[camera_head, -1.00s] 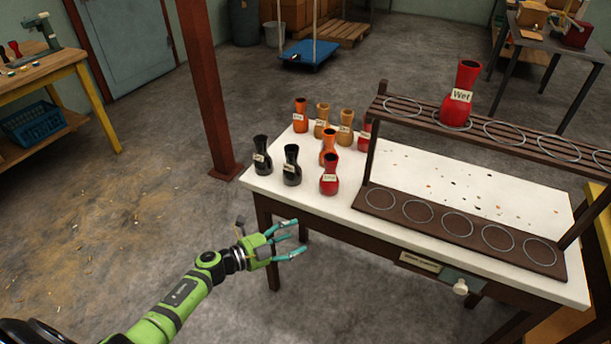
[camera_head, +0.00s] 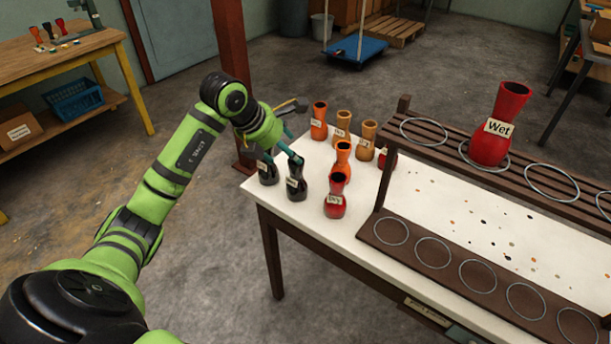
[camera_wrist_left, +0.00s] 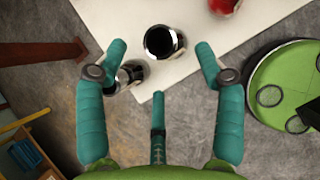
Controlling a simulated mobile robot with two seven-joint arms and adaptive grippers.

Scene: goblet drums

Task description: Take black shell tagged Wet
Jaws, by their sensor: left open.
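Two black shells stand upright at the table's left end in the head view, the left one (camera_head: 268,174) and the right one (camera_head: 296,187). Each has a pale tag whose word I cannot read. My left gripper (camera_head: 282,152) is open and empty, its fingers just above and behind them. In the left wrist view, the mouth of one black shell (camera_wrist_left: 160,42), seemingly the right one, shows between the open fingertips (camera_wrist_left: 160,48). The other black shell (camera_wrist_left: 130,74) is partly hidden by the left finger. My right gripper is not in view.
Orange, tan and red shells crowd close by, including a small red shell (camera_head: 335,196) and an orange shell (camera_head: 342,160). A large red shell (camera_head: 497,128) tagged Wet stands on the ringed upper rack (camera_head: 425,128). The lower rack (camera_head: 455,262) is empty. A red-brown post (camera_head: 230,50) rises behind.

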